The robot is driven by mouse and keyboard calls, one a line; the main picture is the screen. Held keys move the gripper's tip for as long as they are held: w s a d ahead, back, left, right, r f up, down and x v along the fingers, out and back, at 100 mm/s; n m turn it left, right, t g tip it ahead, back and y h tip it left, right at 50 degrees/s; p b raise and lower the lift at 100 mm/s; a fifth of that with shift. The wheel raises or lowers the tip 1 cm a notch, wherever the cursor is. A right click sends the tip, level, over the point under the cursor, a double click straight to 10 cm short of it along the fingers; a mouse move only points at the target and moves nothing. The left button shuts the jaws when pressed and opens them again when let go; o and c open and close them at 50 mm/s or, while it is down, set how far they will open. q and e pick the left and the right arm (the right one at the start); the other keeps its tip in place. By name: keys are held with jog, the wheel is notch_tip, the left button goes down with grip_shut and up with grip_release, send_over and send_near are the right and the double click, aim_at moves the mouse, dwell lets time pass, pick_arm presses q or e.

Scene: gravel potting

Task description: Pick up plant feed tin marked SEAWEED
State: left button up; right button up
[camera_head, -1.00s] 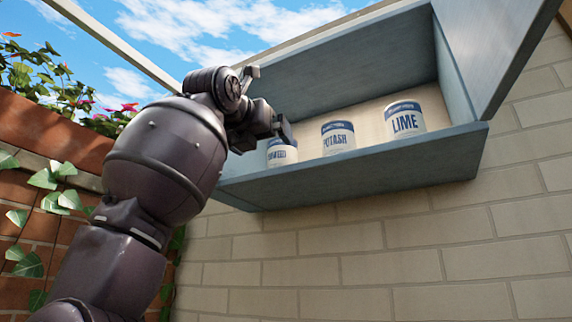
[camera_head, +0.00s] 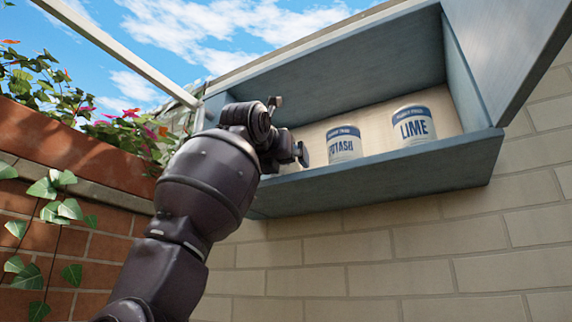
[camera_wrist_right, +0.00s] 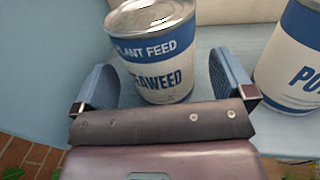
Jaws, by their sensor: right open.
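The SEAWEED plant feed tin (camera_wrist_right: 155,52), white with a blue band and a silver lid, stands upright on the shelf in the right wrist view. My right gripper (camera_wrist_right: 160,66) is open, with one blue-padded finger toward each side of the tin. The gap looks wider on the right than on the left. In the head view my right gripper (camera_head: 289,129) is at the left part of the cabinet, and my arm hides the SEAWEED tin there. My left gripper is not in view.
The POTASH tin (camera_head: 344,145) stands just right of my gripper, and the LIME tin (camera_head: 413,126) is farther right. The blue-grey cabinet (camera_head: 400,172) has a raised front edge and an open door (camera_head: 510,50) at right.

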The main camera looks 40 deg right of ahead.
aim_at(285, 166)
jog(key=x, duration=0.3)
jog(key=shift+w+d+p, duration=0.1)
jog(key=shift+d+p, duration=0.05)
jog(key=shift+p, duration=0.2)
jog(key=shift+c, duration=0.8)
jog(key=c, duration=0.9)
jog(key=shift+c, duration=0.3)
jog(key=shift+a+r, duration=0.15)
jog(key=shift+a, duration=0.05)
